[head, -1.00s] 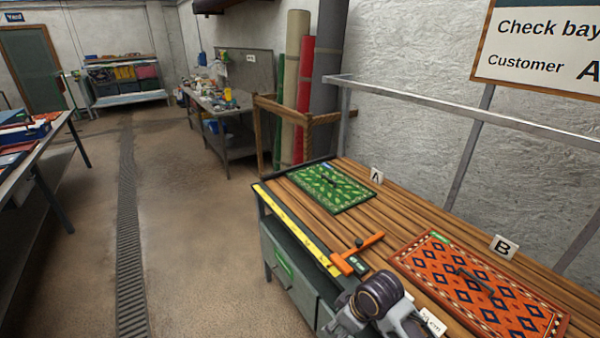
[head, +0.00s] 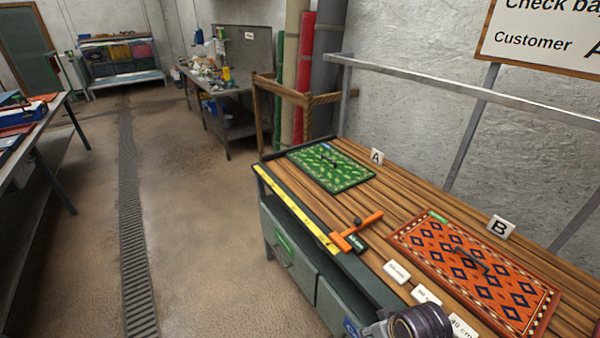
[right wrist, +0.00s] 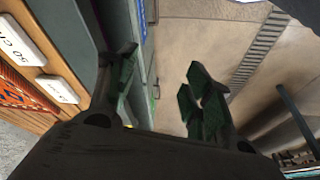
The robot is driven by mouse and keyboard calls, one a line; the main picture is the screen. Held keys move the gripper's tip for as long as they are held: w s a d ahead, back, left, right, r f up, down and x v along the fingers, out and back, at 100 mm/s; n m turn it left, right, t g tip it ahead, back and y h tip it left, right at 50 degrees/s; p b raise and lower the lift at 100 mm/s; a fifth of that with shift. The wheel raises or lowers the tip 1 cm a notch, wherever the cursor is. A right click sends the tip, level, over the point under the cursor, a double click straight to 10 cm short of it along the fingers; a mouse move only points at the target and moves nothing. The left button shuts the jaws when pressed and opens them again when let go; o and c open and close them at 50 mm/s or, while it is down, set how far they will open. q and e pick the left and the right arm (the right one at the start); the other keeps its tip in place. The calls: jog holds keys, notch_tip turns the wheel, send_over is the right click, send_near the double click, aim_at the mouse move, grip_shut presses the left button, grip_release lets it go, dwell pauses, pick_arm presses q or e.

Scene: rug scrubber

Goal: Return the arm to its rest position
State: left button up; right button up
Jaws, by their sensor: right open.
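My right arm shows only as a dark, ringed link at the bottom edge of the head view, in front of the bench's near side. In the right wrist view my right gripper (right wrist: 160,100) has its two dark green fingers spread apart, with nothing between them. It hangs beside the bench edge, with the floor beyond it. My left gripper is not in view.
The slatted bench (head: 395,215) bears a green rug (head: 331,167), an orange rug (head: 475,272), an orange-handled tool (head: 357,232), a yellow measuring strip (head: 296,210) and white label cards (head: 397,271). Open floor (head: 200,230) lies left of the bench.

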jog(key=s+d+f+m+g, duration=0.1)
jog(key=s+d+f, duration=0.15)
jog(key=f, duration=1.45)
jog(key=s+d+f, duration=0.1)
jog(key=s+f, duration=0.2)
jog(key=f, duration=1.3)
jog(key=s+d+f, duration=0.1)
jog(key=s+f, duration=0.9)
jog(key=s, duration=0.1)
jog(key=s+d+f+g+h, duration=0.1)
jog(key=s+d+f, duration=0.1)
jog(key=s+f, duration=0.8)
jog(key=shift+s+d+g, duration=0.25)
jog(key=shift+s+g, duration=0.05)
jog(key=shift+s, duration=0.15)
dwell(0.3)
